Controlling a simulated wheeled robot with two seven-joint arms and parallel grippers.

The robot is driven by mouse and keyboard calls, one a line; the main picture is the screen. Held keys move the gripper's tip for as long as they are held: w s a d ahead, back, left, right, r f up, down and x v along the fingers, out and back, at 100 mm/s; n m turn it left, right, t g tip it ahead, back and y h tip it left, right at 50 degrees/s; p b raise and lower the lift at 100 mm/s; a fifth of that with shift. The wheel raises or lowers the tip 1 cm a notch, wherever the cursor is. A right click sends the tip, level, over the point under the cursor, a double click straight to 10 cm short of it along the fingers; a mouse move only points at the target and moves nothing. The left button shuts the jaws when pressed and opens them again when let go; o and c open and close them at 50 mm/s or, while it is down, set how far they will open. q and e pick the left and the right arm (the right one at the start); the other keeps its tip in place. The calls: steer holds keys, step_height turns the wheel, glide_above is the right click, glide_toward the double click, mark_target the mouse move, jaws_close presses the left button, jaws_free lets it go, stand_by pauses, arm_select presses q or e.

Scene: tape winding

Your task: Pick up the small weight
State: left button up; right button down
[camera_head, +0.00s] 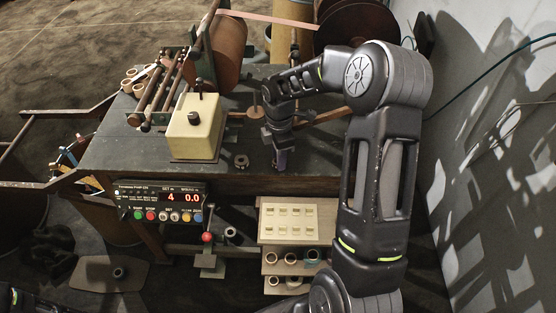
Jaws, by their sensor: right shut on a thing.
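My right gripper (280,163) points down at the front edge of the dark workbench, right of the cream box. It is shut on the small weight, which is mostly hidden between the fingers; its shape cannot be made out. A small metal ring-like piece (241,161) stands on the bench just left of the gripper. My left gripper is not in view; only a dark piece of my left arm shows at the bottom left corner.
The workbench (125,155) carries a cream box (195,128) with a black knob, a roller frame with a brown roll (228,52), and a round brown disc (256,112). A control panel (163,201) hangs in front. A shelf unit (296,221) stands below. A wall is at right.

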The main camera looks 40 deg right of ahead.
step_height(320, 180, up, 10)
steer(key=b, duration=0.1)
stand_by(0.4)
steer(key=shift+r, duration=0.1)
stand_by(0.4)
